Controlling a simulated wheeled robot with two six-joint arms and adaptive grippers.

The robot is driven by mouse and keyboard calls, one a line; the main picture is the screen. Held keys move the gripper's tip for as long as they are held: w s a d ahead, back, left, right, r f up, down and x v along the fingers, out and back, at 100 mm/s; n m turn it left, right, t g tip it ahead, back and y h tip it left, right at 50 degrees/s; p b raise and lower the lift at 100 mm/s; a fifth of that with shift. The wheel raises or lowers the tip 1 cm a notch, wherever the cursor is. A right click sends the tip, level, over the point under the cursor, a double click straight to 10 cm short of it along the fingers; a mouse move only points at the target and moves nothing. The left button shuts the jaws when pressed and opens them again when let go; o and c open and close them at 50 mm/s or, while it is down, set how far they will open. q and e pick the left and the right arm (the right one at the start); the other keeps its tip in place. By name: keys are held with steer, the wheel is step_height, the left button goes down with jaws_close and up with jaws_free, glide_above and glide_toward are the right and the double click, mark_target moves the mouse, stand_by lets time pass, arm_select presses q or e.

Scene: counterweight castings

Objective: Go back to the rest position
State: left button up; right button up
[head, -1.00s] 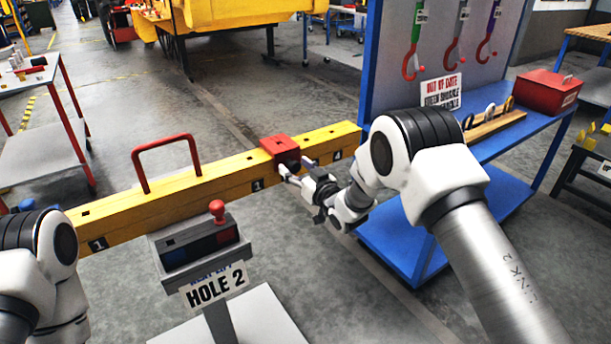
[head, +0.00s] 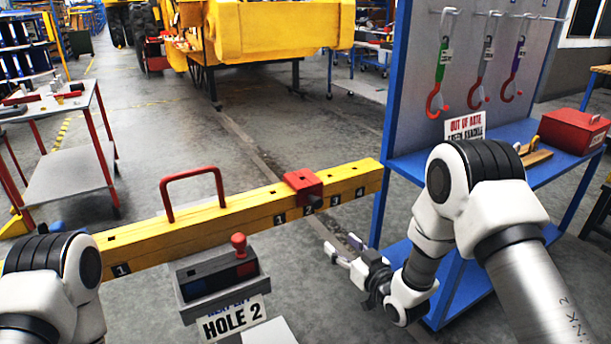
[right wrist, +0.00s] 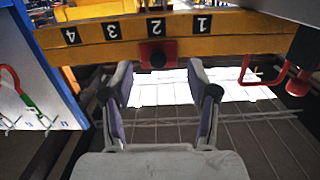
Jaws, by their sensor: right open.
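My right gripper (head: 340,244) is open and empty, in front of and below the yellow beam (head: 140,241) and clear of it. In the right wrist view its two spread fingers (right wrist: 160,76) have nothing between them. A red block (head: 303,187) sits on the beam at number 2, between the 1 and 3 labels. It also shows in the right wrist view (right wrist: 157,53), beyond the fingertips. My left arm shows at the lower left, but its gripper is out of view.
A blue rack (head: 397,165) with hanging hooks and a red box (head: 574,131) stands close by my right arm. A control box (head: 218,281) with a red knob and a "HOLE 2" sign (head: 231,318) stands before the beam. A red handle (head: 191,172) rises from the beam.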

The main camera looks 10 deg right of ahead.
steer(key=s+d+f+m+g+h+p, duration=0.25)
steer(key=s+f+g, duration=0.45)
steer(key=s+f, duration=0.9)
steer(key=s+d+f+g+h, duration=0.1)
steer(key=s+g, duration=0.3)
steer(key=s, duration=0.8)
steer(key=s+d+f+m+g+h, duration=0.1)
steer(key=s+f+g, duration=0.3)
steer(key=s, duration=0.8)
steer(key=shift+d+g+h, duration=0.5)
steer(key=shift+d+h, duration=0.15)
steer(key=shift+d, duration=0.15)
steer(key=shift+m, duration=0.25)
